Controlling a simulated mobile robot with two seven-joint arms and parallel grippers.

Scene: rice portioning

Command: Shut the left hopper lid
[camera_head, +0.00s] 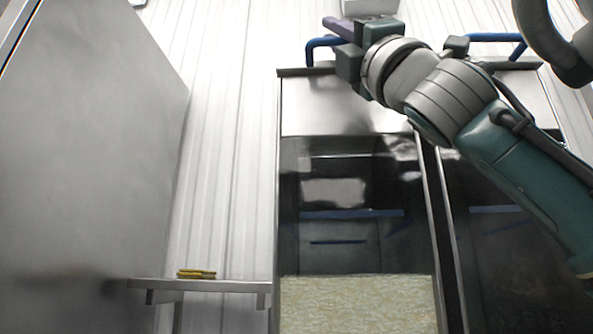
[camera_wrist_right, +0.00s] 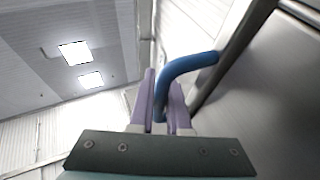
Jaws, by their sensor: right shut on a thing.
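The left hopper lid (camera_head: 322,108) is a metal panel standing raised at the back of the left hopper (camera_head: 275,215), which is open with pale rice (camera_head: 355,303) inside. A blue bar handle (camera_head: 318,43) is on the lid's top edge. My right gripper (camera_head: 338,26) is at this handle, its purple fingers shut around it. In the right wrist view, the blue handle (camera_wrist_right: 190,63) runs between the purple fingers of my right gripper (camera_wrist_right: 162,85). My right forearm hides part of the lid's right side. My left gripper is not in view.
A right hopper (camera_head: 510,245) stands beside the left one, with its own blue handle (camera_head: 497,38) at the top, partly behind my arm. A small shelf (camera_head: 225,286) at left holds a yellow object (camera_head: 197,273). A large metal panel (camera_head: 90,160) fills the left side.

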